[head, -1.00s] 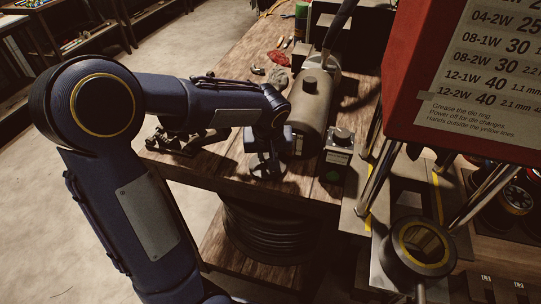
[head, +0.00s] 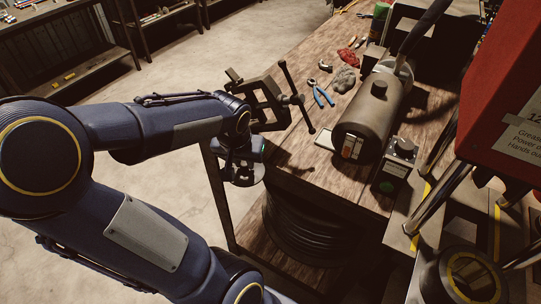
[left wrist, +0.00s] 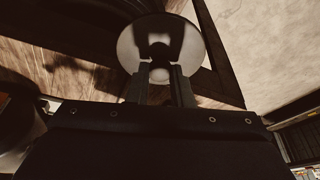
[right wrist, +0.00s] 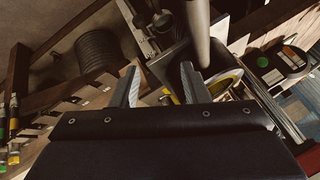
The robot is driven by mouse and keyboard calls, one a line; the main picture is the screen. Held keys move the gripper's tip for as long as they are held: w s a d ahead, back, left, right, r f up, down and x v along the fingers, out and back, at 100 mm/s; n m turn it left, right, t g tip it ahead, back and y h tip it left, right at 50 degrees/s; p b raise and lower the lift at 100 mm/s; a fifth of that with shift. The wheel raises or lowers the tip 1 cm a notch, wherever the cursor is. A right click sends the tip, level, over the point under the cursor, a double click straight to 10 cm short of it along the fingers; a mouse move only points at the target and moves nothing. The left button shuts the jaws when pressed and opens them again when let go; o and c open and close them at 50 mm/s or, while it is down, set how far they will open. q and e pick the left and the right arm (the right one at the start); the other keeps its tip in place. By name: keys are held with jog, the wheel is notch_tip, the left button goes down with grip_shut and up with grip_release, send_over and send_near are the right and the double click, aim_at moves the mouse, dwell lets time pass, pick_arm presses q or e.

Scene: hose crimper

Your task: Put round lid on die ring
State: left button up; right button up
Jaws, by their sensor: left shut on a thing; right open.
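The round lid (left wrist: 187,45) is a pale disc with a dark knob, and it fills the upper middle of the left wrist view. My left gripper (left wrist: 160,78) is shut on the knob. In the head view the gripper (head: 243,160) holds the lid (head: 240,178) off the bench's near-left edge.
A vise (head: 262,105) stands on the bench edge close behind my left gripper. Pliers (head: 321,92) lie on the bench.

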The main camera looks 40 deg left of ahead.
pick_arm(q)
jog(key=s+a+r+p, duration=0.2)
jog(key=s+a+r, duration=0.1)
jog(key=s+a, duration=0.3)
jog(key=s, duration=0.2)
jog(key=shift+s+a, duration=0.35)
jog(key=shift+w, duration=0.1)
